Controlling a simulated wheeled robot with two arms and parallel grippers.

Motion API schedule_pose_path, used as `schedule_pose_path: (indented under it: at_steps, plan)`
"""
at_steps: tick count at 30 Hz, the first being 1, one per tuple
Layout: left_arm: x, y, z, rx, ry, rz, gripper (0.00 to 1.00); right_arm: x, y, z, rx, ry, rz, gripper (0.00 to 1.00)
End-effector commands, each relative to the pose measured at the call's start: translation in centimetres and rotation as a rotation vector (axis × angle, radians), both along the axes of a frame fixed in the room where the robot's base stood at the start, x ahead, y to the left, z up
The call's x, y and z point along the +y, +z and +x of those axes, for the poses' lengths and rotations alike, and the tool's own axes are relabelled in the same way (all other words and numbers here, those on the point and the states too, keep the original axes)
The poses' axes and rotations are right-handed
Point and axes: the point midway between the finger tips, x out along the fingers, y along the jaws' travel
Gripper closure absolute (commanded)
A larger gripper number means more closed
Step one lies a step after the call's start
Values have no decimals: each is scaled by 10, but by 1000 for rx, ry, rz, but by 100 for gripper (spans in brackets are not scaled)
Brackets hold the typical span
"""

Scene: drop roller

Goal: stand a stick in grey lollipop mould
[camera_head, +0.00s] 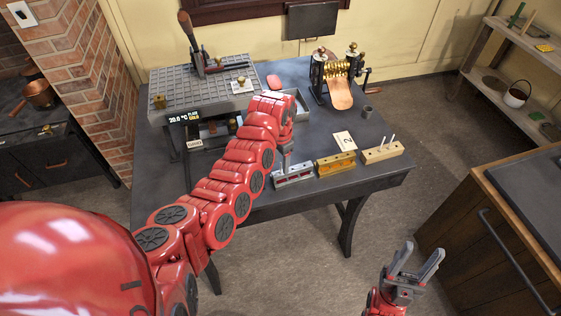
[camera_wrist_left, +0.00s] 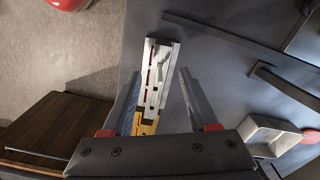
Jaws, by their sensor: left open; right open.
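The grey lollipop mould (camera_head: 294,176) lies near the front edge of the dark table. In the left wrist view, the grey mould (camera_wrist_left: 157,76) shows between the fingers, with red in its cavities. My left gripper (camera_head: 286,160) is over the mould; in its wrist view the fingers (camera_wrist_left: 158,78) are apart. I cannot tell whether they touch the mould or whether a stick is there. White sticks (camera_head: 392,141) stand in a pale wooden block (camera_head: 382,153) at the right. My right gripper (camera_head: 415,262) is open and empty, off the table's front side.
A brass mould (camera_head: 335,164) sits between the grey mould and the wooden block. A number card (camera_head: 344,141) lies behind it. A brass roller machine (camera_head: 337,72) and a gridded slab (camera_head: 205,86) stand farther back. A small grey cup (camera_head: 367,112) is at the right.

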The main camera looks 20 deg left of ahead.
Motion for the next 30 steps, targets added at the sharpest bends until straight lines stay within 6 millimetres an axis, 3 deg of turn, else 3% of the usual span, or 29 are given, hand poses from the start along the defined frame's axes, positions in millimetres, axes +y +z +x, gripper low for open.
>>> schedule_pose_path:
  at_steps: [15,30]
  plan:
    - [0,20,1,-4,1,0,41,0,10,0,0,0,0,50]
    - [0,23,0,-1,0,0,41,0,11,0,0,0,0,50]
